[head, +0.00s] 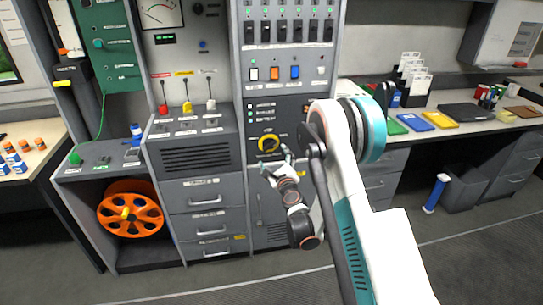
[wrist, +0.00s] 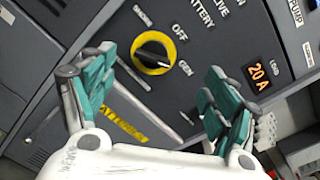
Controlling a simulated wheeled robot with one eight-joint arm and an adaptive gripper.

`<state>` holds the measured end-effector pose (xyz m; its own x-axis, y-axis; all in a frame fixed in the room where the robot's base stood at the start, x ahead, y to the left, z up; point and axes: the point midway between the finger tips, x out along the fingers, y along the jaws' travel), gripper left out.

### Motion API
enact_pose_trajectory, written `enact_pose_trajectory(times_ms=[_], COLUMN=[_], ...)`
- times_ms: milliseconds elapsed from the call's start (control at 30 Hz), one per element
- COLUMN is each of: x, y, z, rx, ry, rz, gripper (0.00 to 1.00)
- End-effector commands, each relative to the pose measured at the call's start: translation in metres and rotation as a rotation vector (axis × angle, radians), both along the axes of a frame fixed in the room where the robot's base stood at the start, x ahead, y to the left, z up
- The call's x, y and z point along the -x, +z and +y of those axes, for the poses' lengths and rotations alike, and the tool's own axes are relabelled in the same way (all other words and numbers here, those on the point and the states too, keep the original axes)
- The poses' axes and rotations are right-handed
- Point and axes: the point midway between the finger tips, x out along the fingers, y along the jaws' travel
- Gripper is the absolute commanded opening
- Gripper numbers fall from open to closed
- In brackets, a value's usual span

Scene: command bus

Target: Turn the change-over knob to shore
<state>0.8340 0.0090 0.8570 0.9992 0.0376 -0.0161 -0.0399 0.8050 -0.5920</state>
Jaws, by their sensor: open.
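The change-over knob is a black knob in a yellow ring (head: 269,143) on the dark lower panel of the middle cabinet. In the wrist view the black knob (wrist: 153,50) shows a white pointer line that seems to lean toward GEN. OFF stands at its upper right; a small label at its upper left is hard to read. My gripper (head: 276,162) is just below and in front of the knob. In the wrist view my gripper (wrist: 160,92) is open and empty, its teal fingers wide apart, with the knob beyond them and apart from both.
Above the knob are rocker switches (head: 274,73) and a row of breakers (head: 290,31). A sloped console with levers (head: 187,108) juts out at left. An amber 20 A display (wrist: 258,72) is near the right finger. A counter with folders (head: 440,119) is at right.

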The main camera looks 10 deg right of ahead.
Motion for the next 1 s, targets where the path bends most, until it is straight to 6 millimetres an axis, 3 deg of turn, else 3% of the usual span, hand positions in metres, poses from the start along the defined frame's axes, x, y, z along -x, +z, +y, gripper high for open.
enact_pose_trajectory(times_ms=[100, 200, 633, 1000], x=[0.0, 0.001, -0.026, -0.099], y=[-0.023, -0.031, -0.028, -0.036], z=[-0.006, -0.009, -0.009, -0.009], rx=[-0.074, -0.105, -0.112, -0.11], ry=[-0.026, -0.036, -0.039, -0.038], rz=[-0.009, -0.013, -0.014, -0.014], gripper=[0.8, 0.8, 0.8, 0.8])
